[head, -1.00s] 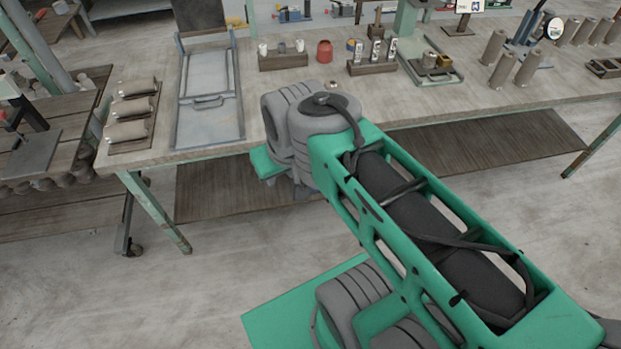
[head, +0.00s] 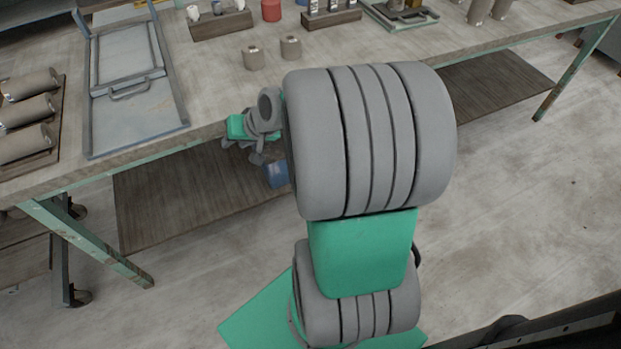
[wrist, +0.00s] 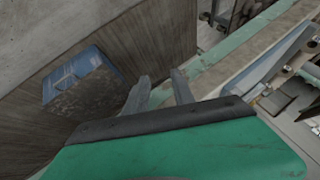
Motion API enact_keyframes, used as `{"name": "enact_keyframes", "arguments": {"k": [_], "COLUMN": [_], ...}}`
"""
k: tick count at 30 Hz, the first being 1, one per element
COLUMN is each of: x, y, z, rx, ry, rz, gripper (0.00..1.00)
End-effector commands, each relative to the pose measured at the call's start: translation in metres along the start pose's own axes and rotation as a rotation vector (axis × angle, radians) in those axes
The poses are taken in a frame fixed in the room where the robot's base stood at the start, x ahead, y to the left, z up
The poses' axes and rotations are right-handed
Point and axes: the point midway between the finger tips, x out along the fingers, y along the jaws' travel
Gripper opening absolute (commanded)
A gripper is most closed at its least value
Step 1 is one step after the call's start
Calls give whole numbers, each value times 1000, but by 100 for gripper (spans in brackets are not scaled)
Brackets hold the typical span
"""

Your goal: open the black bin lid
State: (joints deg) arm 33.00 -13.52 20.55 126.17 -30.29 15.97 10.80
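No black bin or lid can be made out for certain in either view. A long dark edge with a pale strip (head: 540,328) crosses the lower right corner of the head view; too little shows to tell what it is. My gripper (head: 256,153) is at the workbench's front edge, partly hidden by my arm. In the wrist view, the two fingers of my gripper (wrist: 160,78) stand apart with nothing between them.
The workbench (head: 215,75) holds a grey framed board (head: 125,85), clay cylinders (head: 25,115) and small pots (head: 290,47). Floor at right is clear.

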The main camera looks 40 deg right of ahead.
Motion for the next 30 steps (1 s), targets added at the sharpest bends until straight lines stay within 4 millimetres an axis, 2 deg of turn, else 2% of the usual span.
{"name": "enact_keyframes", "arguments": {"k": [1,3,5,6,8,9,12,15,18,21,30], "x": [55,93,121,137,157,167,179,178,174,177,216], "y": [49,92,133,162,206,236,302,347,366,368,369], "z": [17,18,19,20,24,27,36,44,46,39,0], "rx": [102,243,370,458,593,680,869,996,1056,1066,1060], "ry": [42,123,201,259,352,417,569,681,739,749,744], "rz": [-34,-96,-149,-185,-238,-270,-341,-387,-411,-418,-416], "gripper": [30,30,30,30,30,30,30,30,30,30,30]}}
